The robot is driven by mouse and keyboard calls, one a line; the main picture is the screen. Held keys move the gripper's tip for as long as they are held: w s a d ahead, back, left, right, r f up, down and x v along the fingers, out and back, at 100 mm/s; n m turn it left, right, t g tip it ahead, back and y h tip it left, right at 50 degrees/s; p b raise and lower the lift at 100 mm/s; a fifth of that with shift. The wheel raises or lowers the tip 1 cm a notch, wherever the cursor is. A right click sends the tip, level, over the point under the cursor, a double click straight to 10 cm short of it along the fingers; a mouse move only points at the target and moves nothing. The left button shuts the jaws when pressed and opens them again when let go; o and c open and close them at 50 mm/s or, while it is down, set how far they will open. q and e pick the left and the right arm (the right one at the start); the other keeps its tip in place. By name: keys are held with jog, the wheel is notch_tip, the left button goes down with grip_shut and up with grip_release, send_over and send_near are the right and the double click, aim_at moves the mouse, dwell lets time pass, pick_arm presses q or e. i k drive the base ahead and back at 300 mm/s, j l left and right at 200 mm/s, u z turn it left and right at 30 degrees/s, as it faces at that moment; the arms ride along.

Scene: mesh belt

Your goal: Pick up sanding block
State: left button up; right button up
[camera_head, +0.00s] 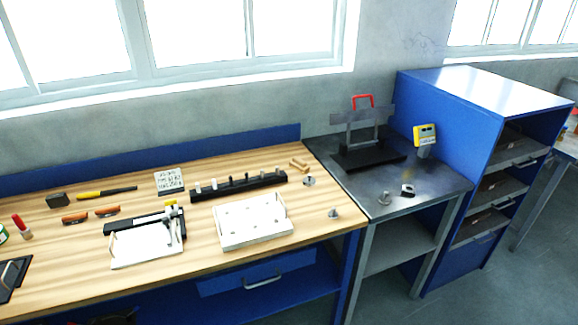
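A small dark grey block (57,200) lies at the back left of the wooden workbench (215,175). It looks most like the sanding block, but it is too small in view to be sure. Nothing touches it. Neither of my grippers shows in the head view.
A black rack (238,187), a white tray (252,221) and a white board with a black frame (145,245) fill the middle. A metal table (362,185) and blue cabinet (455,130) stand right.

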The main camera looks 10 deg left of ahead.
aim_at(298, 164)
jog(key=i+l+u, duration=0.25)
jog(key=u, duration=0.25)
jog(key=i+l+u, duration=0.15)
jog(key=l+u, duration=0.35)
